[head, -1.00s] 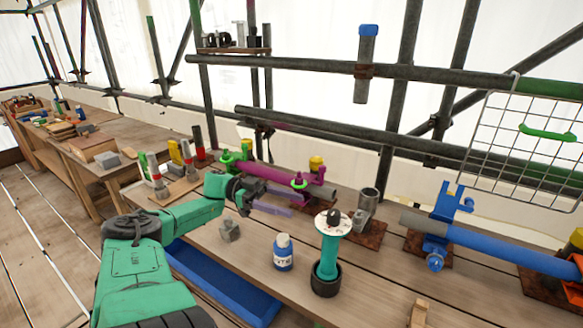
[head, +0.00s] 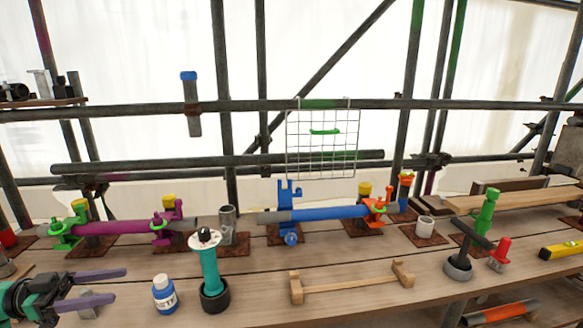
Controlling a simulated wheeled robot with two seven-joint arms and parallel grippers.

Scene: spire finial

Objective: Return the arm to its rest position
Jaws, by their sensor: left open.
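My left gripper (head: 118,285) comes in at the lower left edge of the head view, on a green arm. Its two purple-grey fingers are spread apart, with nothing held between them. It is over the front left of the wooden bench (head: 245,268). Most of the left arm is out of frame. My right gripper is not in view.
A teal-handled tool (head: 209,270) stands in a black cup, right of the bottle. A wooden rack (head: 350,284) lies at the front middle. Purple (head: 120,227) and blue (head: 335,213) pipes lie along the back. A wire grid (head: 322,142) hangs from the scaffold rail.

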